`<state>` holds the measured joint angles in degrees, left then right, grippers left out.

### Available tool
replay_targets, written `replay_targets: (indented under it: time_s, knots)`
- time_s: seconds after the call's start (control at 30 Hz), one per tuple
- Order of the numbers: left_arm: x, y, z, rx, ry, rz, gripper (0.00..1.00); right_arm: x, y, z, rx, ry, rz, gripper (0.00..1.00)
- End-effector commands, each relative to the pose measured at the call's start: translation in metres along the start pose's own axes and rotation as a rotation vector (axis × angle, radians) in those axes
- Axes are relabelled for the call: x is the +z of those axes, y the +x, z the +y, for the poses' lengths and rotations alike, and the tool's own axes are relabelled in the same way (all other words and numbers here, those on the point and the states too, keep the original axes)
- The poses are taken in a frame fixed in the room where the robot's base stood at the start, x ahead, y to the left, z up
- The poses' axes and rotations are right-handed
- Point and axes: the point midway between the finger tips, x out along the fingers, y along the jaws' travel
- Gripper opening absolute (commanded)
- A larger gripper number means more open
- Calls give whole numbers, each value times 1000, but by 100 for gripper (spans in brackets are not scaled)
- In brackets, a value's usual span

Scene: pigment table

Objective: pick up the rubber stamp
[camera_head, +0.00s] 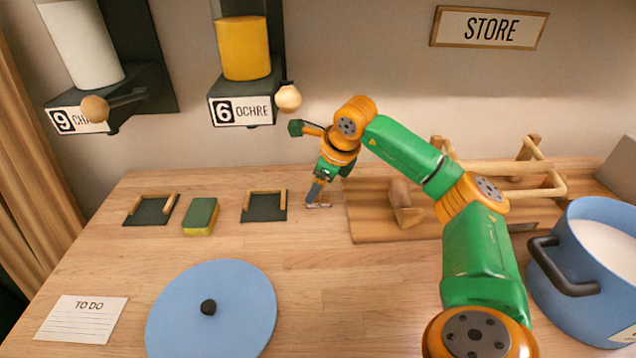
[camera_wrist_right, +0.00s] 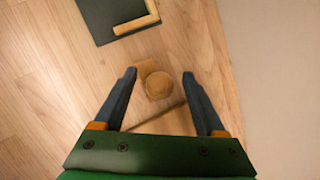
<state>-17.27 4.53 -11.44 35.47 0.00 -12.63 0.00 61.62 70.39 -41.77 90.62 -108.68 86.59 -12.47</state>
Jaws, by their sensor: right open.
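The rubber stamp shows in the right wrist view as a round wooden knob (camera_wrist_right: 157,86) over a small wooden base. It stands on the table between the fingers of my right gripper (camera_wrist_right: 160,75), with a gap on each side. The fingers are open. In the head view my right gripper (camera_head: 317,192) points down over the stamp's spot, just left of the wooden board, and mostly hides the stamp. My left gripper is in neither view.
A dark pad with a wooden rim (camera_head: 264,206) lies left of the gripper, then a green and yellow sponge (camera_head: 200,216) and a second pad (camera_head: 151,209). A wooden board (camera_head: 375,222) is close on the right. A blue lid (camera_head: 212,330) and pot (camera_head: 585,300) stand nearer.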

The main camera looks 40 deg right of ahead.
Motion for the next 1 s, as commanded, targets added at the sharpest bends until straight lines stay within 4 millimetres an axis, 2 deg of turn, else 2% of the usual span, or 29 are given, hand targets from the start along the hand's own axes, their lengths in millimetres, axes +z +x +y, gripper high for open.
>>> replay_targets:
  time_s: [0.03, 0.3, 0.67, 1.0]
  knots:
    - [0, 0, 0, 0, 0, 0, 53, 0, 0, 0, 0, 0, 0, 73]
    - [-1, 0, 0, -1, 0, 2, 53, 0, 0, 0, 0, 0, 0, 0]
    - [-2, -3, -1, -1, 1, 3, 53, 1, -4, -1, 0, 0, 0, 0]
    - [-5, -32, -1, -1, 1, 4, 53, 6, -33, -12, 0, -1, 1, 0]
